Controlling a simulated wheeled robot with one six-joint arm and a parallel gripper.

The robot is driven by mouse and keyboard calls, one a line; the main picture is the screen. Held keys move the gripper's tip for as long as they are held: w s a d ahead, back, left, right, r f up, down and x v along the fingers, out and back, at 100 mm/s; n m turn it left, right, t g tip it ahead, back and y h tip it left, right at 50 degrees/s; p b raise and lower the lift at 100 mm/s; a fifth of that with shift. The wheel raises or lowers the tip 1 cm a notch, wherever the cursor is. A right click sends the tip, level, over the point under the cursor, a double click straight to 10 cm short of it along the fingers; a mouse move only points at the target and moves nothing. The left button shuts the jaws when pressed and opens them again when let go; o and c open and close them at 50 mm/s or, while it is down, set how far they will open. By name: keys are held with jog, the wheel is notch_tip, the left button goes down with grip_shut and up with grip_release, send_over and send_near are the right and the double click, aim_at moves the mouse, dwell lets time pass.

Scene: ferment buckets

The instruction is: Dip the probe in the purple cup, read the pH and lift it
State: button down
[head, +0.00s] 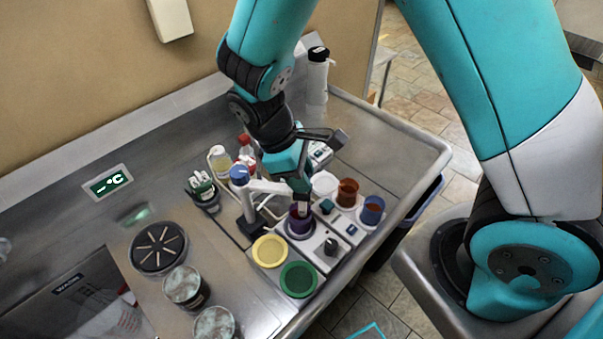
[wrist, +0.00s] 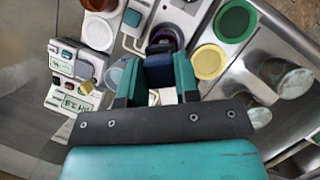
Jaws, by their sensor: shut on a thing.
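The purple cup (head: 300,224) stands in a light-grey holder among other coloured cups. In the wrist view the purple cup (wrist: 165,36) shows just past my fingertips. My gripper (head: 302,192) is directly above it, pointing down. In the wrist view my gripper (wrist: 157,80) is shut on a dark blue block, which I take as the probe's handle (wrist: 158,70). The probe's lower end is at the cup's mouth; I cannot tell how deep it reaches. A meter with small green displays (wrist: 62,65) lies beside the holder; its digits are too small to read surely.
A white stand with a blue knob (head: 239,175) is close left of my gripper. Brown (head: 347,192) and blue (head: 372,210) cups are right; yellow (head: 269,251) and green (head: 299,279) discs are in front. Bottles (head: 220,160) stand behind. Jars (head: 183,288) are at front left.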

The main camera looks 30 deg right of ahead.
notch_tip(320, 180, up, 5)
jog(key=p, duration=0.3)
jog(key=shift+r, duration=0.2)
jog(key=shift+w+f, duration=0.1)
jog(key=shift+w, duration=0.05)
jog(key=c, duration=0.8)
grip_release()
jog(key=shift+c, duration=0.2)
jog(key=b+v, duration=0.2)
jog(key=v, duration=1.5)
